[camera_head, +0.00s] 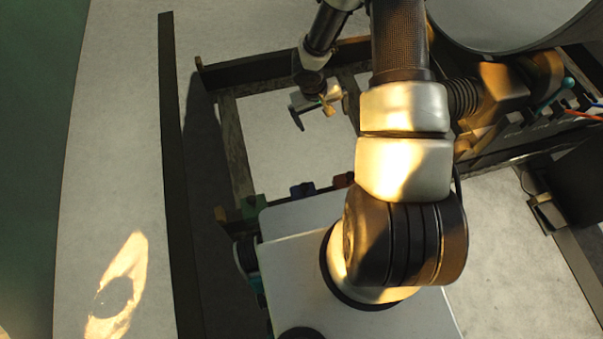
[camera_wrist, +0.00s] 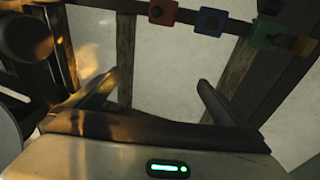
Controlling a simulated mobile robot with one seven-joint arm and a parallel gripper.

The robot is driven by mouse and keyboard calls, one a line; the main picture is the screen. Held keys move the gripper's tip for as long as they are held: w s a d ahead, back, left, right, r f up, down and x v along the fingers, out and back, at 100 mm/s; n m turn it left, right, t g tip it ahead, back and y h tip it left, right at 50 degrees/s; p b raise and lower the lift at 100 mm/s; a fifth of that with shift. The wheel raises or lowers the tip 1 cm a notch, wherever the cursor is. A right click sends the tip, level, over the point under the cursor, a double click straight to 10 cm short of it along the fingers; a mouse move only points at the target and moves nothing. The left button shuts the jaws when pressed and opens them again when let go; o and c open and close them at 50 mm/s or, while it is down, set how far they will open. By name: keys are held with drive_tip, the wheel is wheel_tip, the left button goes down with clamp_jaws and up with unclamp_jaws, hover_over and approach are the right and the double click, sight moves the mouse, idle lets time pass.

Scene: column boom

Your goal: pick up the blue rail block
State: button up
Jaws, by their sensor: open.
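The blue rail block (camera_wrist: 210,21) sits on a dark rail near the top of the wrist view, between a red block (camera_wrist: 163,12) and a green block (camera_wrist: 262,36). It has a pale round spot on its face. In the head view the blue block (camera_head: 303,190) is small and dark on the rail, below my gripper in the picture. My gripper (camera_head: 312,115) is open and empty, apart from the blocks. In the wrist view its two fingers (camera_wrist: 154,84) stand wide apart over bare floor. The blue block lies beyond them, up and to the right.
The dark rail (camera_wrist: 134,6) belongs to a frame with side bars, one being a weathered bar (camera_head: 236,150). Pale floor (camera_head: 290,145) shows inside the frame. A large round grey object (camera_head: 510,20) stands at the upper right. Open floor (camera_head: 115,150) lies left of the frame.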

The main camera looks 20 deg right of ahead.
drive_tip(key=s+a+f+y, duration=0.1)
drive_tip(key=s+a+f, duration=0.1)
drive_tip(key=f, duration=0.4)
drive_tip(key=s+a+f+g+b, duration=0.1)
drive_tip(key=s+a+f, duration=0.1)
drive_tip(key=f, duration=0.4)
drive_tip(key=s+a+f+y+b, duration=0.1)
drive_tip(key=s+a+f, duration=0.2)
drive_tip(key=f, duration=0.4)
drive_tip(key=shift+s+a+y, duration=0.1)
drive_tip(key=shift+a+y, duration=0.1)
drive_tip(key=shift+y, duration=0.1)
drive_tip(key=b, duration=0.3)
approach(304, 194)
drive_tip(key=f, duration=0.2)
drive_tip(key=w+f, duration=0.2)
drive_tip(key=f, duration=0.1)
drive_tip(key=shift+d+f, duration=0.2)
drive_tip(key=shift+f, duration=0.55)
drive_tip(key=f, duration=0.1)
drive_tip(key=f+b, duration=0.1)
drive_tip(key=f, duration=0.1)
drive_tip(key=s+f+b, duration=0.1)
drive_tip(key=f, duration=0.1)
drive_tip(key=shift+a+f, duration=0.1)
drive_tip(key=c, duration=2)
